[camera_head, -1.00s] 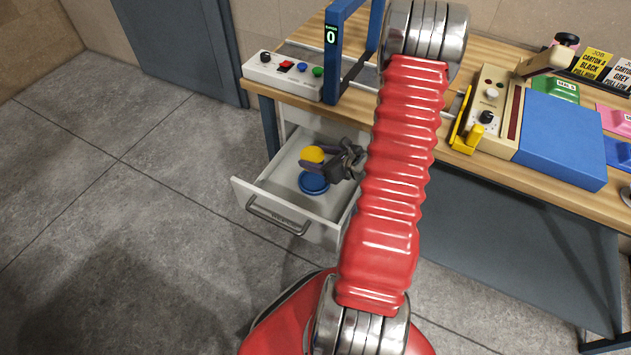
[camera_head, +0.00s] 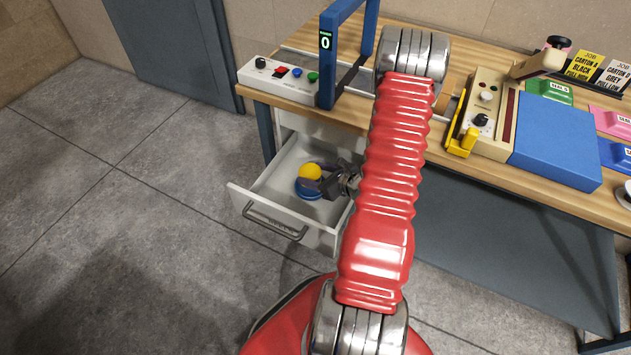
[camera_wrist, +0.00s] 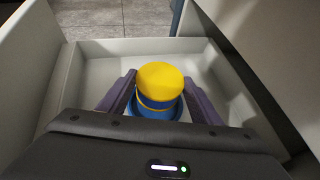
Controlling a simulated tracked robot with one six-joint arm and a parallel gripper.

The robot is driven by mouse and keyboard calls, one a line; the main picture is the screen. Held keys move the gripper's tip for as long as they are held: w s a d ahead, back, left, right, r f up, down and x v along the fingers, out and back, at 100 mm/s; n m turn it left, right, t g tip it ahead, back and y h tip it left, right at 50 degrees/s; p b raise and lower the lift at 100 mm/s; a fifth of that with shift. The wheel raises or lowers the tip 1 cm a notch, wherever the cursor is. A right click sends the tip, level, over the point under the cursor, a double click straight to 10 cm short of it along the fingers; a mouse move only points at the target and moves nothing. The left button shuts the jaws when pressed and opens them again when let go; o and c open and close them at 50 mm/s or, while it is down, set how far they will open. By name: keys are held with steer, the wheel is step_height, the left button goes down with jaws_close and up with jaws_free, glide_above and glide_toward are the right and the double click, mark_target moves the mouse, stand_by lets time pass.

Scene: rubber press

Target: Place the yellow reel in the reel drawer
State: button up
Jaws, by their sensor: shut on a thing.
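The yellow reel (camera_head: 311,171) is between the fingers of my gripper (camera_head: 316,184), inside the open reel drawer (camera_head: 272,195). My gripper is shut on it. In the wrist view the yellow reel (camera_wrist: 160,80) stands upright between both fingers of my gripper (camera_wrist: 160,100). A blue reel (camera_head: 308,193) lies on the drawer floor directly below the yellow one, and the wrist view shows its blue rim (camera_wrist: 152,112) around the yellow reel's lower part. I cannot tell whether the two touch. The drawer walls (camera_wrist: 95,60) stand on all sides.
The wooden bench (camera_head: 300,107) is above the drawer. On it are a blue frame (camera_head: 327,65), a button box (camera_head: 285,78), a yellow-handled device (camera_head: 468,140) and a blue block (camera_head: 555,145). The grey floor (camera_head: 120,220) left of the drawer is clear.

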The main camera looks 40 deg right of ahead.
steer(key=shift+f, duration=0.2)
steer(key=shift+f, duration=2)
steer(key=shift+f, duration=0.1)
steer(key=o, duration=1.2)
steer(key=shift+c, duration=0.2)
steer(key=v, duration=1.1)
steer(key=shift+s+d+r, duration=0.1)
steer(key=shift+s+r, duration=0.15)
steer(key=shift+s, duration=0.05)
steer(key=shift+s+r, duration=0.1)
steer(key=shift+s, duration=0.1)
